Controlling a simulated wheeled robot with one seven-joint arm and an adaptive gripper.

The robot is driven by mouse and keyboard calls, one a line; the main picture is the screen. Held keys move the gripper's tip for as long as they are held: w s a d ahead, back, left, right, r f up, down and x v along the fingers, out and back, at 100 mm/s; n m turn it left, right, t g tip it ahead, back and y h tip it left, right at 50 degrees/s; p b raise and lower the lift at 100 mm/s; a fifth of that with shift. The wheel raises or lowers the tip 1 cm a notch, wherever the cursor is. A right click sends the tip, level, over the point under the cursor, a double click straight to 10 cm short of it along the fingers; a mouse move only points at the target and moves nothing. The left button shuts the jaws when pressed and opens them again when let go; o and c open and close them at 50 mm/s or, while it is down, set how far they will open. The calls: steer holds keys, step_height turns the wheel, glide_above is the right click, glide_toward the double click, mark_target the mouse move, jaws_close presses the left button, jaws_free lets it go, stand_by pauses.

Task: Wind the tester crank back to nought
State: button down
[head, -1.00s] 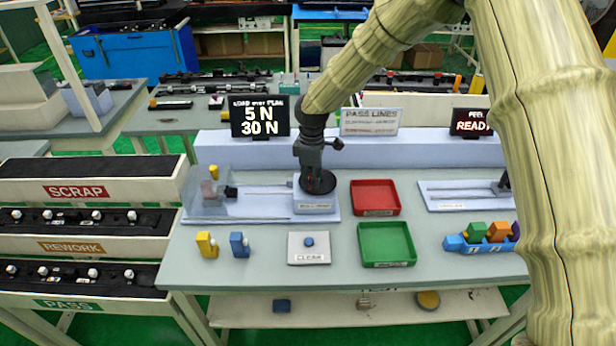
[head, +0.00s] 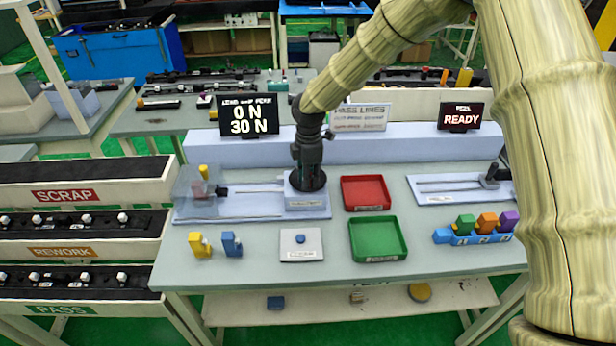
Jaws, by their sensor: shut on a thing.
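The tester (head: 305,201) stands on the bench, with a rod running left from it to a clear guard box (head: 196,190) that has a yellow piece at its top. The crank sits on top of the tester and is mostly hidden by my gripper. My gripper (head: 308,172) points straight down over the crank's dark round part and is shut on it; the fingertips are hard to make out. The dark load display (head: 248,115) behind the tester reads 0 N above 30 N.
A red tray (head: 366,206) and a green tray (head: 404,254) stand right of the tester. A clear-button plate (head: 289,257), yellow clip (head: 199,247) and blue clip (head: 231,244) lie in front. A second display (head: 460,117) reads READY. Scrap, rework and pass racks stand left.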

steer(key=c, duration=1.3)
jaws_free()
step_height(320, 180, up, 12)
steer(key=shift+d, duration=0.1)
